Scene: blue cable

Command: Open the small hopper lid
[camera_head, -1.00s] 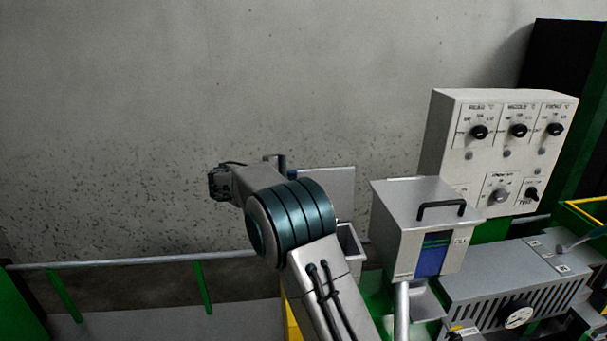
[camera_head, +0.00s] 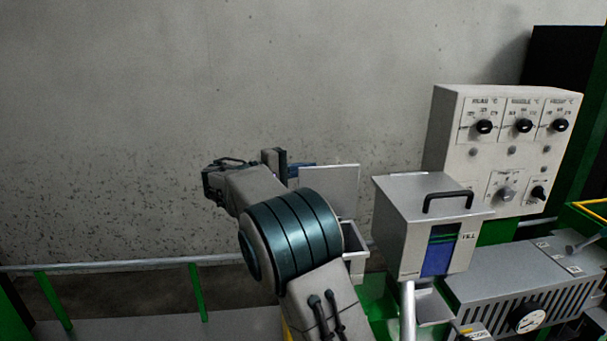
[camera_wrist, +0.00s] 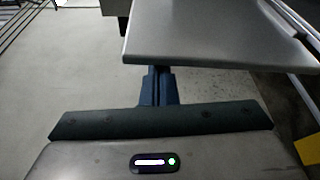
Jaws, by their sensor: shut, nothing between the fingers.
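The small hopper (camera_head: 355,240) is an open grey box right of my arm in the head view, partly hidden by it. Its flat grey lid (camera_head: 335,182) stands raised, close to upright, above the box. My gripper (camera_head: 298,168) is at the lid's upper left edge, with its blue fingers partly hidden. In the wrist view a grey plate that looks like the lid (camera_wrist: 205,38) spans the top right. My gripper's shut blue fingers (camera_wrist: 157,88) point at its near edge and hold nothing. I cannot tell whether they touch it.
A larger grey hopper (camera_head: 405,235) with a black handle stands right of the small one. Behind it is a white control box (camera_head: 440,140) with knobs. A slotted grey housing (camera_head: 520,280) lies at lower right. The wall side at left is open above a rail (camera_head: 130,262).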

